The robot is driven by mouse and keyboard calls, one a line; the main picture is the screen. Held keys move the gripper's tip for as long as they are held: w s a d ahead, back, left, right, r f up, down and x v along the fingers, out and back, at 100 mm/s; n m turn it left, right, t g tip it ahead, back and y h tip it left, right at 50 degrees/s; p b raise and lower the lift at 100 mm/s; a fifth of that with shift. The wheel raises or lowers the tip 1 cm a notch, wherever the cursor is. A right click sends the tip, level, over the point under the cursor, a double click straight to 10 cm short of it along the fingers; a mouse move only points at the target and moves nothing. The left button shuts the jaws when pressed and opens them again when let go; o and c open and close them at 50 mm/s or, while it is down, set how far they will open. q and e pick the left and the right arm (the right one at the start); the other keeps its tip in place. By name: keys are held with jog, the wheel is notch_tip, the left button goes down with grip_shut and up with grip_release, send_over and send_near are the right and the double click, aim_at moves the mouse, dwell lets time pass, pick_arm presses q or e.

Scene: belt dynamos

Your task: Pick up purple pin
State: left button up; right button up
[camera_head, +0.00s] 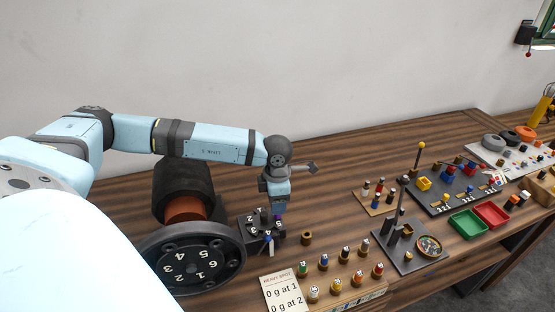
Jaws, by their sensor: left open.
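My left gripper (279,206) points down just above a small dark block (250,236) marked with white numbers. A small purple-blue pin (268,238) stands at the front of this block, just below and left of the gripper. The gripper is open, and its fingertips are small and partly merge with the block's dark top. I cannot tell whether they touch anything. My right gripper is not in view.
A large black numbered wheel (193,262) stands left of the block. A wooden rack (352,294) of coloured pegs and a "Heavy spot" card (284,291) lie in front. A small brown cylinder (306,238) is close right. Green (467,224) and red (491,214) trays sit right.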

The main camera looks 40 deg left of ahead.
pick_arm(q)
jog(key=f, duration=0.2)
jog(key=f+p, duration=0.1)
jog(key=shift+s+d+f, duration=0.1)
jog(key=shift+d+f, duration=0.1)
jog(key=shift+f, duration=0.6)
grip_shut()
jog(key=shift+r, duration=0.15)
jog(key=shift+r, duration=0.2)
notch_tip(320, 180, up, 20)
jog(key=b, duration=0.3)
jog(key=shift+f, duration=0.25)
